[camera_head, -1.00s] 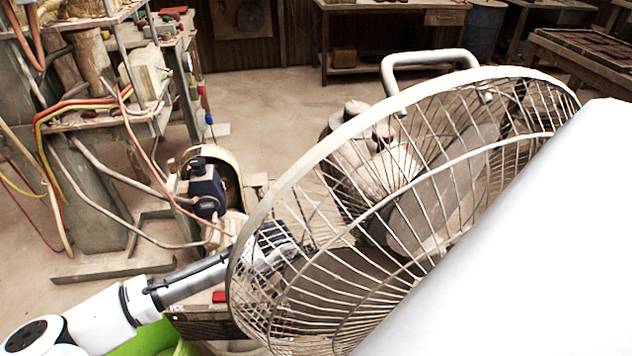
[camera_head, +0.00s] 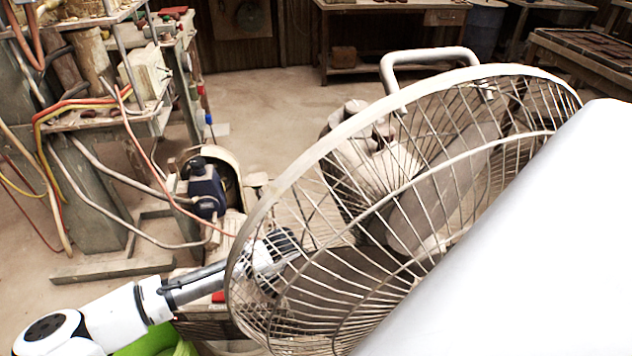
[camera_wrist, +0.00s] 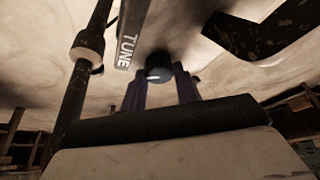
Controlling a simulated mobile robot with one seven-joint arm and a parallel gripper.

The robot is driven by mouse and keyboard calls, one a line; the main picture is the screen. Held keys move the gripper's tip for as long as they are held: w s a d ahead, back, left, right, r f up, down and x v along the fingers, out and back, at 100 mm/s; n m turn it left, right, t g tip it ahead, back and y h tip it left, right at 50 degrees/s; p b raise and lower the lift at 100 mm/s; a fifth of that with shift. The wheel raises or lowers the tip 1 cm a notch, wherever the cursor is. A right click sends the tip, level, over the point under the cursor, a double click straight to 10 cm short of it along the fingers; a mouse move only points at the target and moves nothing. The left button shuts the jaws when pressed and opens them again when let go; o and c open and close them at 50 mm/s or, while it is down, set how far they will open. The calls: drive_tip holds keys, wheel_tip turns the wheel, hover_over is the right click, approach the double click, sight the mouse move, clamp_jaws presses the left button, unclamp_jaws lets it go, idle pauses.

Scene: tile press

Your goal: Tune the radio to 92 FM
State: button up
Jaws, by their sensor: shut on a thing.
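In the wrist view a small dark round knob (camera_wrist: 158,72) sits between the two fingers of my gripper (camera_wrist: 160,88). The gripper is shut on the knob. A dark strip with the word TUNE (camera_wrist: 130,42) is just above and left of it. In the head view my gripper (camera_head: 272,250) is seen through the fan cage at lower centre. The radio's dial and pointer cannot be made out in either view, so the tuned frequency cannot be read.
A large wire fan cage (camera_head: 355,135) stands in front of my gripper in the head view. A blue-and-black machine (camera_head: 205,187) and a workbench with hoses (camera_head: 95,118) are to the left. A green container (camera_head: 150,342) is below my arm. Open floor (camera_head: 270,105) lies behind.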

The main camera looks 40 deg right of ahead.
drive_tip(key=shift+n, duration=0.4)
drive_tip(key=n+t, duration=0.1)
drive_tip(key=n, duration=0.2)
drive_tip(key=n+t+p, duration=0.1)
drive_tip(key=n, duration=0.1)
drive_tip(key=shift+s+d+n, duration=0.1)
drive_tip(key=shift+s+n, duration=0.1)
drive_tip(key=shift+n, duration=0.2)
drive_tip(key=n+t+y+p, duration=0.1)
drive_tip(key=n, duration=0.1)
drive_tip(key=n+t+y, duration=0.1)
drive_tip(key=n, duration=0.2)
drive_tip(key=shift+n+p, duration=0.3)
drive_tip(key=shift+p, duration=0.05)
drive_tip(key=o, duration=1)
drive_tip(key=shift+w, duration=0.1)
